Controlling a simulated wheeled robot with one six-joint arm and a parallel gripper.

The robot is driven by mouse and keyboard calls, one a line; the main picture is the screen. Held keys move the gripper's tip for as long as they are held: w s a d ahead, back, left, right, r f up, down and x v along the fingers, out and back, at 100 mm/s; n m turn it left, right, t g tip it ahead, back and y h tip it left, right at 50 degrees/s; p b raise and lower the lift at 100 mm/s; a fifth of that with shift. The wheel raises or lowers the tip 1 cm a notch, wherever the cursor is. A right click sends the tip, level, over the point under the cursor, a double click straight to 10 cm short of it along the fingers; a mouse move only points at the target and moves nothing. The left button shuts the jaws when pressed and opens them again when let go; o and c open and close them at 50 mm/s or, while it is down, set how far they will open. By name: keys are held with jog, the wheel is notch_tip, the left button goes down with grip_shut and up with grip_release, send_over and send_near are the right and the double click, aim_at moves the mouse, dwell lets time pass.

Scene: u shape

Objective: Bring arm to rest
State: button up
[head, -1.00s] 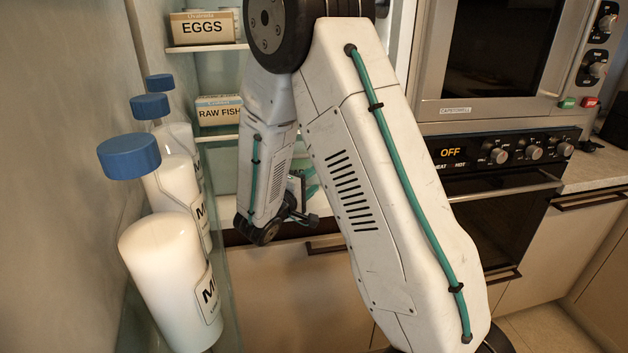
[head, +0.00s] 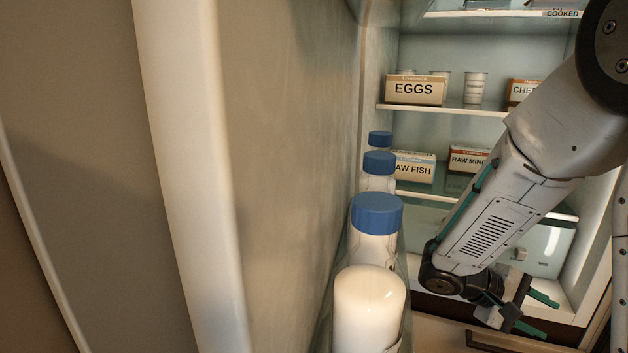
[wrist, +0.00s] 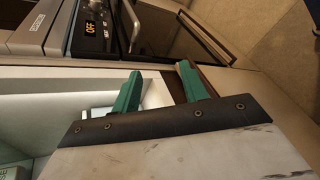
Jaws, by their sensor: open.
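My gripper (head: 543,314) shows at the lower right of the head view, in front of the fridge's lower part, with my arm reaching down from the upper right. In the wrist view its two green fingers (wrist: 160,88) stand apart with nothing between them. The gripper is open and empty. Part of the arm runs out of the head view at the right edge.
Milk bottles with blue caps (head: 376,215) stand in the door rack to the left of the arm. Fridge shelves behind hold an EGGS box (head: 414,89) and a RAW FISH box (head: 413,167). An oven (wrist: 180,30) shows in the wrist view.

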jog(key=s+a+r+m+t+y, duration=0.1)
jog(key=s+a+r+t+y, duration=0.1)
jog(key=s+a+r+y, duration=0.3)
jog(key=s+a+r+m+t+y, duration=0.1)
jog(key=s+a+r+t+y, duration=0.2)
jog(key=s+a+r+y, duration=0.3)
jog(key=shift+s+a+m+y, duration=0.4)
jog(key=shift+s+a+y, duration=0.4)
jog(key=shift+s+a, duration=1.65)
jog(key=shift+w+a+r, duration=0.1)
jog(key=shift+w+a, duration=0.15)
jog(key=shift+w, duration=0.05)
